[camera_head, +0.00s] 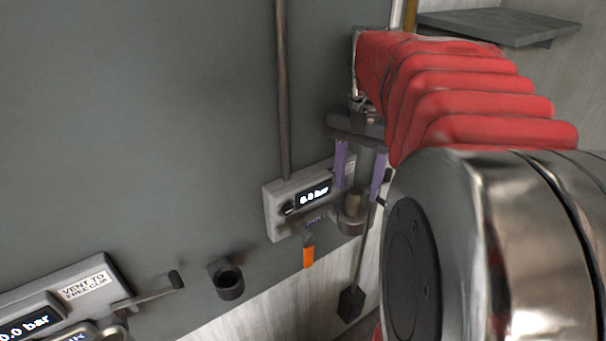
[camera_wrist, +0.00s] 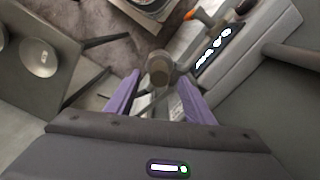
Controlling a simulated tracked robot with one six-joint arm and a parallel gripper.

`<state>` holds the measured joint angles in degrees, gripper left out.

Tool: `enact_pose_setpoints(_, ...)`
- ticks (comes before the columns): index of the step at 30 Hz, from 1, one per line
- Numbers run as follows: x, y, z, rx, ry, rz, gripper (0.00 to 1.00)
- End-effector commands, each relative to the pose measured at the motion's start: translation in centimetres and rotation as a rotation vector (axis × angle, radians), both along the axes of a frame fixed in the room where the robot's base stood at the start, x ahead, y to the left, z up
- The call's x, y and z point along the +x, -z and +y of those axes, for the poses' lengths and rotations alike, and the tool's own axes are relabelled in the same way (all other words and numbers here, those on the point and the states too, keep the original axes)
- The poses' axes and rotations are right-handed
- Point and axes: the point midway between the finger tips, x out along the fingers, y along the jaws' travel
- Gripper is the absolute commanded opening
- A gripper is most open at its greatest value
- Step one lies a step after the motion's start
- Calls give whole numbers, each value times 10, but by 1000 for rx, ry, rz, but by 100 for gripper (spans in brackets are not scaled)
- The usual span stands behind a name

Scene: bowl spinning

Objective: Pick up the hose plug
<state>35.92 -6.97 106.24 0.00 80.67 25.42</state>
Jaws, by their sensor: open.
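The hose plug, as far as I can tell, is the short grey-brown cylinder (camera_head: 355,201) at the right end of the gauge box in the head view. It also shows in the wrist view (camera_wrist: 158,68), near the picture's middle. My gripper (camera_head: 358,189) has two purple fingers, spread apart. In the wrist view, the fingers (camera_wrist: 159,84) stand on either side of the cylinder, which sits between or just beyond their tips. I see a gap on each side and no clear contact. My red-sleeved arm hides the area to the right.
The gauge box (camera_head: 276,204) is on the dark wall, with an orange handle (camera_head: 308,252) below it. An empty ring holder (camera_head: 230,283) and a second box with a lever (camera_head: 150,292) are at lower left. A vertical pipe (camera_head: 283,90) rises above the gauge box.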

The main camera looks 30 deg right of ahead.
Motion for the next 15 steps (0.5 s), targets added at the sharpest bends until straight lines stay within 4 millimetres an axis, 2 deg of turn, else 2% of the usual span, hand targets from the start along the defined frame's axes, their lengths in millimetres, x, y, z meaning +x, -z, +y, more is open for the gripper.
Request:
enact_pose_setpoints(9, -1, 40, 0, 1, 1, 2, 48)
enact_pose_setpoints(15, -1, 44, 0, 0, 1, 0, 48)
